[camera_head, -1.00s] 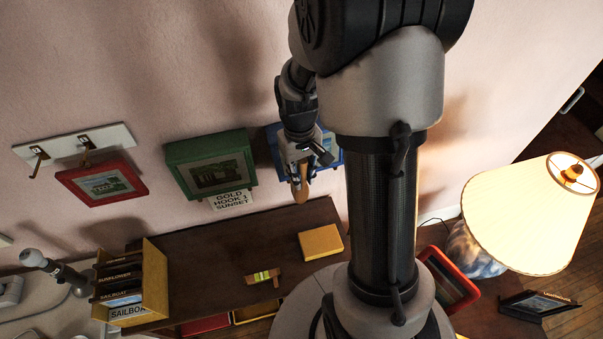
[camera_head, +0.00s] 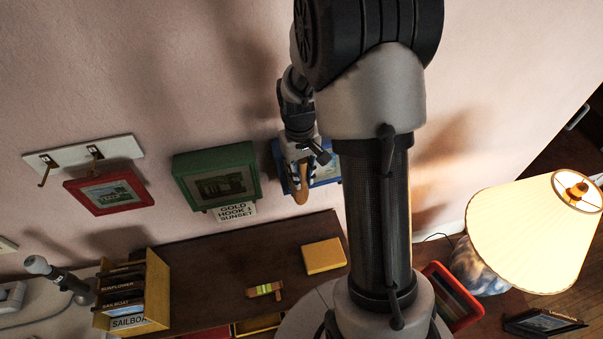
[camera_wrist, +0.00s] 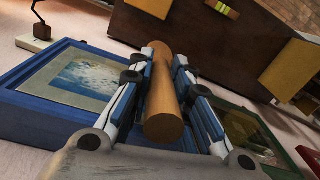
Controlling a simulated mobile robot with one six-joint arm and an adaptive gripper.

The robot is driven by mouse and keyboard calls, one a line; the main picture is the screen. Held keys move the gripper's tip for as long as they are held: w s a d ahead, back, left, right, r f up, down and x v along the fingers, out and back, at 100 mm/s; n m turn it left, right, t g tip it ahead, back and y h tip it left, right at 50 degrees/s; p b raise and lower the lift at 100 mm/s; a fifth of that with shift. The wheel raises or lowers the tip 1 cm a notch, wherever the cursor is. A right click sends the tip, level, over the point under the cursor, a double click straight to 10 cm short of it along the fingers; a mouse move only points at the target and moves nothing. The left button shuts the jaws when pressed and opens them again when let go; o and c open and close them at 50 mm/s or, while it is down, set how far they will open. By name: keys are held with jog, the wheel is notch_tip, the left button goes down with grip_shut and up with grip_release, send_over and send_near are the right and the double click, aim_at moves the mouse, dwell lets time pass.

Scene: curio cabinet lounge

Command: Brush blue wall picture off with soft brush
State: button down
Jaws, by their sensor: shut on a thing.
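The blue wall picture (camera_head: 325,168) hangs on the pink wall, partly hidden behind my gripper and arm. In the wrist view, its blue frame (camera_wrist: 22,116) and pale blue-white print (camera_wrist: 88,80) show on the left. My gripper (camera_head: 301,170) is in front of the blue picture. It is shut on a brown wooden handle, the soft brush (camera_head: 301,190), which also shows between the fingers in the wrist view (camera_wrist: 163,100). I cannot see the bristles, or tell whether the brush touches the picture.
A green-framed picture (camera_head: 183,178) and a red-framed picture (camera_head: 76,199) hang to the left. Below are a dark brown cabinet (camera_head: 215,265), a yellow block (camera_head: 324,256) and a yellow file box (camera_head: 157,290). A lit lamp (camera_head: 530,235) stands right.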

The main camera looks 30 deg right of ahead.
jog(key=shift+w+d, duration=0.25)
jog(key=shift+w, duration=0.6)
jog(key=shift+d, duration=0.1)
jog(key=shift+s+d+r+p, duration=0.6)
jog(key=shift+s+d, duration=1.05)
jog(key=shift+d, duration=4.05)
jog(key=shift+w+a+f+b, duration=0.15)
jog(key=shift+w+a+b, duration=0.3)
jog(key=shift+a, duration=1.45)
jog(key=shift+w+a+f+b, duration=0.15)
jog(key=shift+w+a, duration=0.5)
jog(key=shift+a, duration=1.3)
jog(key=shift+w+a+f+b, duration=0.25)
jog(key=shift+w+a, duration=0.3)
jog(key=shift+a, duration=1.35)
jog(key=shift+a+r+p, duration=0.15)
jog(key=shift+r+p, duration=0.55)
jog(key=shift+r, duration=0.3)
jog(key=s+d+r, duration=0.1)
jog(key=s+d, duration=0.2)
jog(key=d, duration=0.8)
jog(key=shift+s+d+p, duration=0.15)
jog(key=shift+d+p, duration=0.15)
jog(key=shift+p, duration=0.15)
jog(key=shift+a, duration=0.1)
